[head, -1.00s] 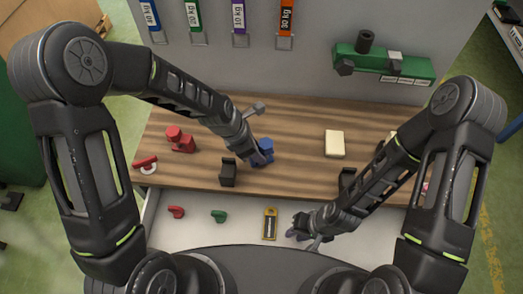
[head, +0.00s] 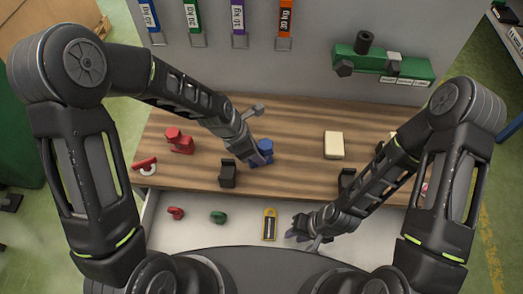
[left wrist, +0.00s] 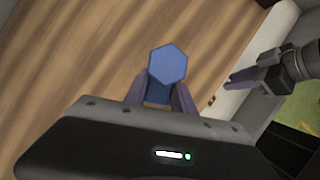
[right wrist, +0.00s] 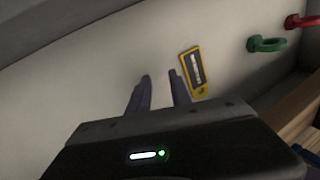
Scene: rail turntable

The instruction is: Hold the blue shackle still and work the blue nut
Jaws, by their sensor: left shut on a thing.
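In the left wrist view, the six-sided blue nut (left wrist: 168,62) faces the camera. The blue body (left wrist: 158,94) below it sits between the fingers of my left gripper (left wrist: 159,92), which is shut on it. The fingers and the nut partly hide the body. My right gripper (head: 299,234) is low over the open drawer, apart from the shackle. In the right wrist view, its fingers (right wrist: 160,78) are apart and empty.
The drawer (head: 338,217) holds a yellow tool (head: 269,226), a green shackle (head: 218,217) and a red one (head: 176,213). Black blocks (head: 228,175) (head: 346,180), a cream block (head: 334,145) and a red object (head: 180,141) stand on the bench (head: 300,125).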

